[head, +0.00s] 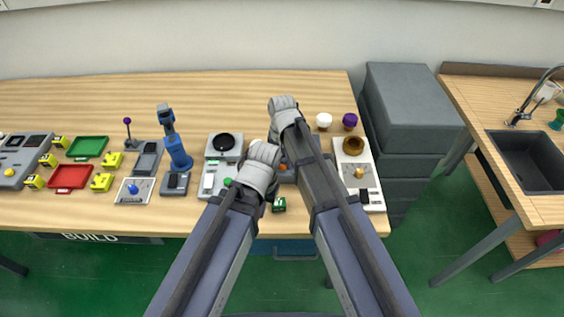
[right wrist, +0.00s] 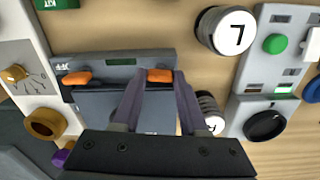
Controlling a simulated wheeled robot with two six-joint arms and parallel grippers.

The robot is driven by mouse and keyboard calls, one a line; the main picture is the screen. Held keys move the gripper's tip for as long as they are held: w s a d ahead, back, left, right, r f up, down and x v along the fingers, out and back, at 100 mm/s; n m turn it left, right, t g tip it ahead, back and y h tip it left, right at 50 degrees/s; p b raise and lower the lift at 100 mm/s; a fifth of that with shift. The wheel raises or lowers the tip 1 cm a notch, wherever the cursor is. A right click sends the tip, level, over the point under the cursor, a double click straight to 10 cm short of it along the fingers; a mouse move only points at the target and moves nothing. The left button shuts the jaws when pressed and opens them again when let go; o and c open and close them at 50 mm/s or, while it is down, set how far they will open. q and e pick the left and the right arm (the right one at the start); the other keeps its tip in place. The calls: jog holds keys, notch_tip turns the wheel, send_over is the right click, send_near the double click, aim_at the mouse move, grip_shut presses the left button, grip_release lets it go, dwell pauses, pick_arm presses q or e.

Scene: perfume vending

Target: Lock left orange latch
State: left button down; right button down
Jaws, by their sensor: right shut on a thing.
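A dark grey case (right wrist: 118,68) with an "OFF" label lies on the table in the right wrist view. The left orange latch (right wrist: 159,76) sits on its edge between the fingertips of my right gripper (right wrist: 157,82), which is shut on it. The other orange latch (right wrist: 77,78) lies free to the left in this view. In the head view my two forearms cover most of the case, with a small patch of orange (head: 284,166) showing between them. My left wrist shows there, but its fingers are hidden.
A light panel with a brass ring (head: 353,146) stands to the right. A green KIT block (head: 279,205) lies near the table's front edge.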

aim_at(282, 165)
jog(key=m, duration=0.3)
jog(key=shift+c, duration=2.2)
grip_release()
pick_arm(q)
jog(key=shift+r, duration=0.1)
pick_arm(e)
jog(key=shift+r, duration=0.1)
notch_tip(282, 165, up, 8)
jog(key=p, duration=0.8)
pick_arm(q)
notch_tip(282, 165, up, 8)
jog(key=shift+f, duration=0.2)
pick_arm(e)
jog(key=shift+f, duration=0.2)
